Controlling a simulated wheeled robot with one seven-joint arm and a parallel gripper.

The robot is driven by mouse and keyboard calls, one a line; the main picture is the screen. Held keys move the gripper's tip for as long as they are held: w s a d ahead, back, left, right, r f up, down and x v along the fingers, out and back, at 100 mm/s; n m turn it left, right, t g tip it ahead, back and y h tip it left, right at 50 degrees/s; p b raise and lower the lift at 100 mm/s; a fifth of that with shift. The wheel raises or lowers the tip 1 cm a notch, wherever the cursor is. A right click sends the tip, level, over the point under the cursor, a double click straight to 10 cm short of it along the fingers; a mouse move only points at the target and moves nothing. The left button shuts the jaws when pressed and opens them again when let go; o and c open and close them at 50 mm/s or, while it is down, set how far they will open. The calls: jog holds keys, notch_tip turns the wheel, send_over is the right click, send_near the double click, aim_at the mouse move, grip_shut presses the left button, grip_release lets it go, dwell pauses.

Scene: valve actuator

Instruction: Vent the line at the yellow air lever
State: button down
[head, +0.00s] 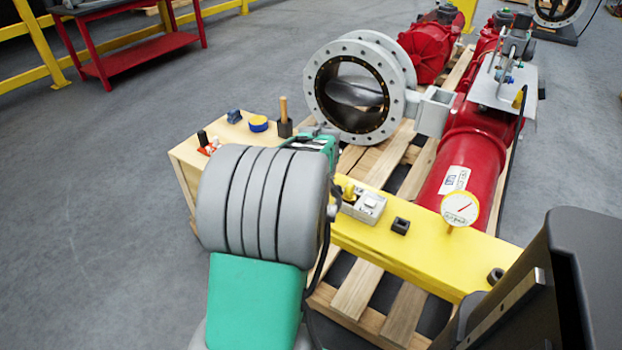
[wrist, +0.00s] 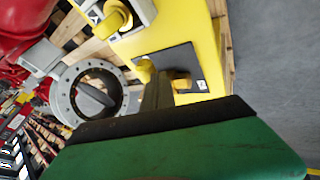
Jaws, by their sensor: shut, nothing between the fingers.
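In the wrist view, a dark plate (wrist: 205,62) with a small white label sits on the yellow beam. Yellow parts (wrist: 181,80) show on it at both sides of my fingers; they look like the air lever, with its middle hidden. My gripper (wrist: 158,88) is shut and empty, its dark fingers in front of that plate. I cannot tell whether they touch the yellow parts. In the head view, my arm hides the fingers and this plate.
A grey box with a yellow knob (wrist: 113,18) is close by on the yellow beam (head: 420,262). A gauge (head: 460,208) stands on the beam. A flanged valve (head: 352,95) and red actuator (head: 470,165) lie behind. Small items stand on a wooden bench (head: 190,152) at left.

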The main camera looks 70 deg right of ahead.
jog(key=shift+s+d+n, duration=0.25)
jog(key=shift+n, duration=0.05)
jog(key=shift+s+d, duration=0.15)
jog(key=shift+d, duration=0.2)
